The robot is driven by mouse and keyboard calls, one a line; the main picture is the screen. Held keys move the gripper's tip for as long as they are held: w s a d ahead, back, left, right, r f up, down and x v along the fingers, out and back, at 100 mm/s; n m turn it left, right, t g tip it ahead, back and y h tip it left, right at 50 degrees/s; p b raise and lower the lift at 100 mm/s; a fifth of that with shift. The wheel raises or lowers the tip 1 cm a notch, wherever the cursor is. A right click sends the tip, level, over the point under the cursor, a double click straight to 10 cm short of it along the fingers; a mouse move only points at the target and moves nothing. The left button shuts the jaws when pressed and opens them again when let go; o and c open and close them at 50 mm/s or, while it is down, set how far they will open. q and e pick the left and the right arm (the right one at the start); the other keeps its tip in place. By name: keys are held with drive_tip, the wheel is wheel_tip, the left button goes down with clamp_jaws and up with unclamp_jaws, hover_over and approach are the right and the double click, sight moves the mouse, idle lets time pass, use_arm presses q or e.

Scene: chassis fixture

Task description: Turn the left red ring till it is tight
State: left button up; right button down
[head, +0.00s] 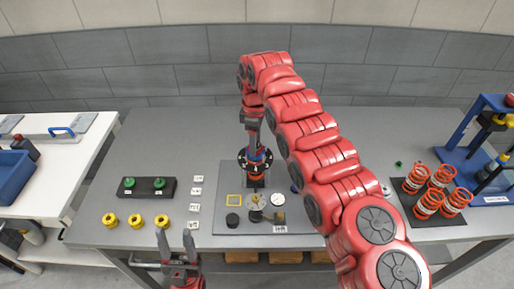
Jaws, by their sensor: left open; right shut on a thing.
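The left red ring (256,169) shows as a small red band on a dark upright fixture with a black flange, towards the back of the grey plate (222,222). My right gripper (254,149) reaches down onto it from above and is shut on it. The gripper and arm cover much of the ring, so its seating cannot be seen. My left gripper (175,240) is open and empty at the front edge of the table, with its two fingers pointing up in the picture. My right arm hides the plate's right part; no second red ring is visible there.
Red coil springs (430,203) stand on a dark mat at right, near a blue press (470,150). A white gauge (278,199) lies on the plate. The table's back left is clear.

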drive_tip(key=m+b, duration=0.2)
drive_tip(key=m, duration=0.2)
drive_tip(key=shift+f, duration=0.2)
drive_tip(key=m+b, duration=0.1)
drive_tip(key=m, duration=0.6)
drive_tip(key=shift+r+m, duration=0.1)
drive_tip(key=shift+m, duration=0.3)
drive_tip(key=m, duration=0.4)
drive_tip(key=c, duration=0.5)
unclamp_jaws()
wheel_tip(320, 180, up, 7)
drive_tip(key=p, duration=0.6)
drive_tip(key=shift+r+p, duration=0.1)
drive_tip(key=shift+p, duration=0.2)
